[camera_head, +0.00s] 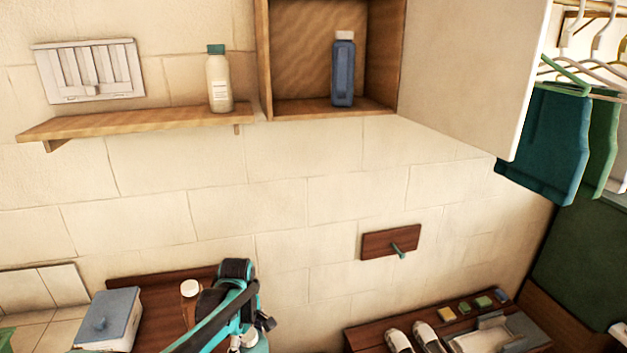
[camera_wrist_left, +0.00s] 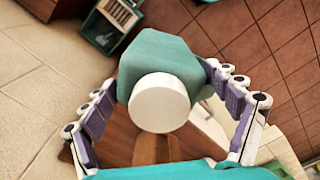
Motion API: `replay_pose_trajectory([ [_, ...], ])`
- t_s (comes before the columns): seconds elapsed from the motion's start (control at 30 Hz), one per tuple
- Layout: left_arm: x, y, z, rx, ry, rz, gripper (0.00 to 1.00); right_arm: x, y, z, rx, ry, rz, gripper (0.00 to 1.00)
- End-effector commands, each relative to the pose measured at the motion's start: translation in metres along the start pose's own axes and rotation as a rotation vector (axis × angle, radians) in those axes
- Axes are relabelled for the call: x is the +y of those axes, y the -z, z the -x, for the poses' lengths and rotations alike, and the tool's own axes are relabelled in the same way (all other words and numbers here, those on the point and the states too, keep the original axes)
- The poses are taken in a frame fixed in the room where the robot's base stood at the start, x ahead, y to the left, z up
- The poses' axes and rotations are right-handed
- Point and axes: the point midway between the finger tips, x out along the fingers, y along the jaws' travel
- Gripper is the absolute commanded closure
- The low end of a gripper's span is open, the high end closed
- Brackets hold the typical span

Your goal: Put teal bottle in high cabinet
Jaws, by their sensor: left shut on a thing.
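The teal bottle (camera_wrist_left: 160,60) with a round white cap (camera_wrist_left: 160,102) is between the fingers of my left gripper (camera_wrist_left: 160,78), which is shut on it. A blue bottle (camera_head: 343,75) with a pale cap stands inside, right of middle. The cabinet is well above my gripper. My right gripper is out of view.
A wooden shelf (camera_head: 130,123) left of the cabinet holds a cream bottle (camera_head: 218,82) with a teal cap. A grey-lidded box (camera_head: 108,318) is at lower left. A wall hook (camera_head: 392,243), a bench with shoes (camera_head: 425,335) and hanging clothes (camera_head: 545,140) are at right. The cabinet floor's left part is free.

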Motion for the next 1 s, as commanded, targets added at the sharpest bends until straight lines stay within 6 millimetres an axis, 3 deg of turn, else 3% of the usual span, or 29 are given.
replay_pose_trajectory([
  [0.03,-0.006,0.000,-0.021,0.000,0.000,-0.092,0.72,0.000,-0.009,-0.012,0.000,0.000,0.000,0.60],
  [0.2,-0.026,-0.002,-0.068,0.000,0.000,-0.454,0.72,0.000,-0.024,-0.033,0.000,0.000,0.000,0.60],
  [0.5,-0.059,-0.007,-0.135,0.000,0.000,-1.016,0.72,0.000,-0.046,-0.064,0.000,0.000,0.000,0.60],
  [0.7,-0.071,-0.009,-0.155,0.000,0.000,-1.215,0.72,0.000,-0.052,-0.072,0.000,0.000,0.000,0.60],
  [1.0,-0.074,-0.009,-0.158,0.000,0.000,-1.268,0.72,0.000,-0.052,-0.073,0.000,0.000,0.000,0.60],
])
